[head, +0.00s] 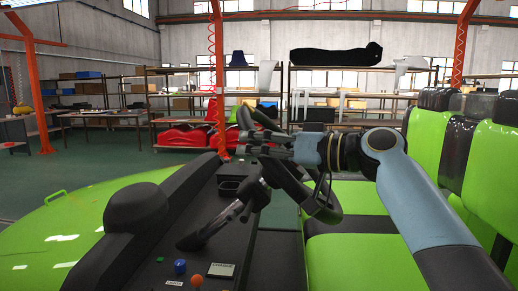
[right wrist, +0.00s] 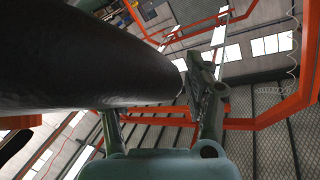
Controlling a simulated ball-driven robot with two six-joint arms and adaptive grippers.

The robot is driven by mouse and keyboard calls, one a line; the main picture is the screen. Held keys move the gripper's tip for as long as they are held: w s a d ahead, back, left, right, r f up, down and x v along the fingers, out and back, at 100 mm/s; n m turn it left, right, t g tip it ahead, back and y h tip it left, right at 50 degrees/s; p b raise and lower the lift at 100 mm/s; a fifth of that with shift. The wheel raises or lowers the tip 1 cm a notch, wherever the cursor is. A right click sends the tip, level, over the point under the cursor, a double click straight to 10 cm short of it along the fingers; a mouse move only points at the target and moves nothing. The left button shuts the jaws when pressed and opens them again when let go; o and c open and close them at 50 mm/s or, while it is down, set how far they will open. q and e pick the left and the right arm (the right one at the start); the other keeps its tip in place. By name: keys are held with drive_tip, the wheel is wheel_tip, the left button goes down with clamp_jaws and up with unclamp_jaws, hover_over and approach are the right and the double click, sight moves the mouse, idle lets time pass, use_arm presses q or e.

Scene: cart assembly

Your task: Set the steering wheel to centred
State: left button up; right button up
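The black steering wheel (head: 288,183) stands tilted on its column (head: 205,228) above the dark dashboard, seen nearly edge-on in the head view. Its rotation angle cannot be told. My right gripper (head: 262,143) reaches in from the right to the wheel's upper part and overlaps it in the picture. In the right wrist view, a thick black bar (right wrist: 85,60), apparently the wheel's rim, crosses very close to the camera and hides part of one finger. The right fingers (right wrist: 160,105) stand apart; contact with the rim cannot be told. My left gripper is not in view.
The dashboard carries a blue knob (head: 180,266), an orange knob (head: 197,281) and a small display (head: 221,270). Green seats (head: 350,252) lie under and beside my right arm. Shelves (head: 340,100) and orange posts stand well behind the cart.

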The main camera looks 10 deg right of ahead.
drive_tip(key=shift+s, duration=0.1)
drive_tip(key=v, duration=1.1)
drive_tip(key=shift+s+d, duration=0.25)
drive_tip(key=shift+d, duration=0.1)
